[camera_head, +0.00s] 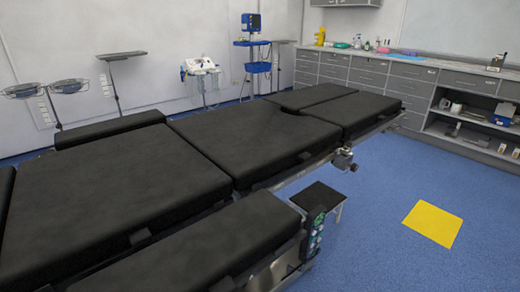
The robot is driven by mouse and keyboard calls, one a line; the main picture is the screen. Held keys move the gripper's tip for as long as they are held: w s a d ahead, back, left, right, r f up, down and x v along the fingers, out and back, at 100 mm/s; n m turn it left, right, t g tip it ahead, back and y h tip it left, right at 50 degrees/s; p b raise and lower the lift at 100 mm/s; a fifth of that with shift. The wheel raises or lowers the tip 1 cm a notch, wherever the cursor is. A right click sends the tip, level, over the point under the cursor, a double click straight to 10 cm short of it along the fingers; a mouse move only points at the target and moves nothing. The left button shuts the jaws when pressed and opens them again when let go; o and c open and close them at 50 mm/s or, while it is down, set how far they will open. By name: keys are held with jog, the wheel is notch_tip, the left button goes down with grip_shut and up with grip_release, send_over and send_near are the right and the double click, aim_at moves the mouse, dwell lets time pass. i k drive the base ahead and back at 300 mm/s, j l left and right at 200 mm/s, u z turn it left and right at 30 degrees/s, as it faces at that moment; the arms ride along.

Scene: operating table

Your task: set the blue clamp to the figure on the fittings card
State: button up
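A black padded operating table (130,180) fills the left and middle of the head view. A metal side rail (295,175) runs along its near right edge. A grey metal fitting (343,160) sits on that rail; I cannot make out any blue on it or read its setting. A second fitting with green and dark round parts (316,228) hangs at the near end of the table. I cannot pick out a blue clamp for certain. No card with readable figures shows. My gripper is not in view.
A plain yellow square (433,223) lies on the blue floor at right. Grey drawer cabinets (370,78) line the back wall. Wheeled stands (252,55) are behind the table. The right floor is mostly free.

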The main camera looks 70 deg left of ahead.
aim_at(343, 157)
jog(key=u, duration=1.6)
jog(key=i+z, duration=0.35)
jog(key=i, duration=0.8)
